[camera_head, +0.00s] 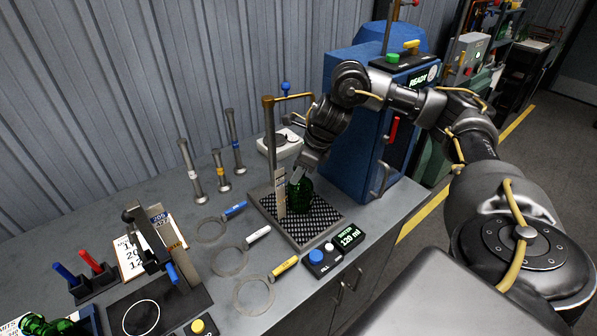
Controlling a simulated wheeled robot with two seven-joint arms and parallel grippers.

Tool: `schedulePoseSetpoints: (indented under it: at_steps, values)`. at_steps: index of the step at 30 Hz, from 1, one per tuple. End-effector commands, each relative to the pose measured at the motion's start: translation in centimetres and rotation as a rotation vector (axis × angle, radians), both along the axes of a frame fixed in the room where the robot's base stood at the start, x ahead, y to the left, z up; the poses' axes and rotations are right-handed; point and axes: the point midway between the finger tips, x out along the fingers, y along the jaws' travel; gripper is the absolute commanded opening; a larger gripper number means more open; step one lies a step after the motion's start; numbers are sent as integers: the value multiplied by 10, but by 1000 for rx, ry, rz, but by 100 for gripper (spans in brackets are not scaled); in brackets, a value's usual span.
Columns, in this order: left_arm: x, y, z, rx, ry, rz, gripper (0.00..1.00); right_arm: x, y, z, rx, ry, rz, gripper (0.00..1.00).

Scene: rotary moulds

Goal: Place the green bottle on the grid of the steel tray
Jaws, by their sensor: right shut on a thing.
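The green bottle (301,195) is at the steel tray (318,221), over its dark grid. I cannot tell whether its base touches the grid. My right gripper (299,176) comes down from above and is shut on the upper part of the bottle, hiding its top. The bottle looks roughly upright. An upright metal scale strip (280,192) stands close to its left side, with a brass spout pipe (290,98) above. My left gripper is not in view.
A control box (322,260) with a lit display stands in front of the tray. A blue machine (352,125) rises at the right. Ring tools (230,262) lie left of the tray. Another green glass object (42,326) is at the bottom left.

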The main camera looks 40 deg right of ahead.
Motion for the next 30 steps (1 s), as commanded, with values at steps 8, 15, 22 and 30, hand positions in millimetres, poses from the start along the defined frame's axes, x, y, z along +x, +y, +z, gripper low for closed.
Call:
schedulePoseSetpoints:
  at_steps: [8, 15, 22, 30]
  values:
    - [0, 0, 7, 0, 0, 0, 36, 1, 0, -9, 0, -4, 0, 0]
    - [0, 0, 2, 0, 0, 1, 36, 0, 0, -14, 1, -3, 0, 0]
    - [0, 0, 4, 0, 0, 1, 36, 0, 0, -12, 0, -2, 0, 55]
    - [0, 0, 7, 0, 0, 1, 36, 0, 0, -8, 0, -2, 0, 55]
